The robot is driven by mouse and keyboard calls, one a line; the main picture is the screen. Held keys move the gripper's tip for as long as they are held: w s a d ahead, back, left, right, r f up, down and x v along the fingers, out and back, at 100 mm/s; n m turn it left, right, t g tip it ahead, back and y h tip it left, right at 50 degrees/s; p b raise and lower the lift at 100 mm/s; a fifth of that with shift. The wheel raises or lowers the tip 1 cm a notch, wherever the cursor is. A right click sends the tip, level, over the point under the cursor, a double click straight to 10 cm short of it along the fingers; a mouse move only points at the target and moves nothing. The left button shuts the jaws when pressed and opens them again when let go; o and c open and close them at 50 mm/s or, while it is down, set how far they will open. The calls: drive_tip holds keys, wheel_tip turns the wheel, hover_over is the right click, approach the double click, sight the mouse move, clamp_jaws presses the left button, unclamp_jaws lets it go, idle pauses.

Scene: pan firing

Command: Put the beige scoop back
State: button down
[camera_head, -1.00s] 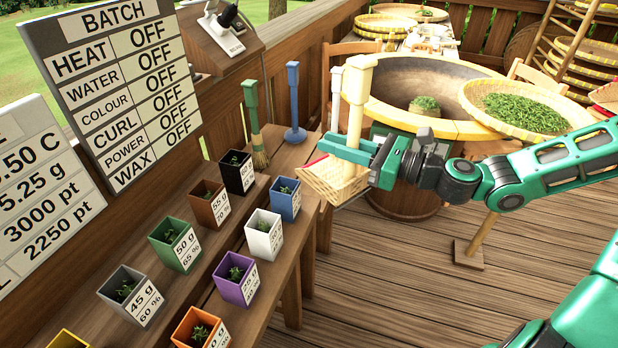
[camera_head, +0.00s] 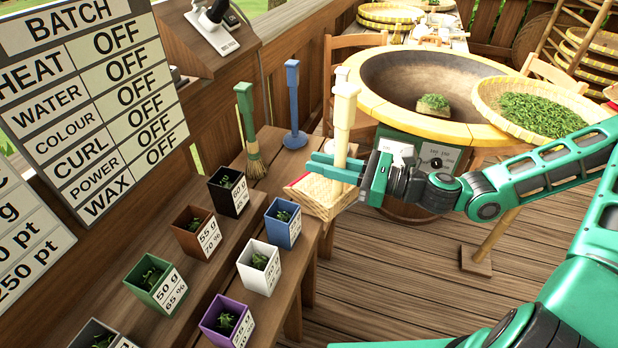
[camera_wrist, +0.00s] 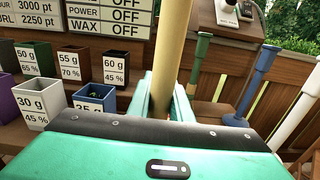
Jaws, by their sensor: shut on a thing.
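The beige scoop has a tall beige handle (camera_head: 343,125) and a woven basket-like bowl (camera_head: 325,198) at its lower end. My gripper (camera_head: 336,170) is shut on the handle, just above the bowl, and holds the scoop roughly upright. The bowl is at the far right end of the wooden bench (camera_head: 262,172); I cannot tell whether it touches the bench. A small red patch shows beside the bowl. In the wrist view the handle (camera_wrist: 175,55) rises between my fingers, and the bowl is hidden.
A green-handled brush (camera_head: 250,130) and a blue tool (camera_head: 293,105) stand upright on the bench's back part. A white tool (camera_wrist: 298,110) stands right of them. Several labelled pots, such as the blue one (camera_head: 283,228), line the bench. The large pan (camera_head: 440,120) is behind my gripper.

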drive_tip(key=w+a+f, duration=0.3)
drive_tip(key=w+f, duration=0.7)
drive_tip(key=shift+w+f, duration=0.2)
drive_tip(key=shift+w, duration=0.1)
idle(0.4)
drive_tip(key=shift+f, duration=0.1)
drive_tip(key=c, duration=1.6)
unclamp_jaws()
drive_tip(key=v, duration=1.2)
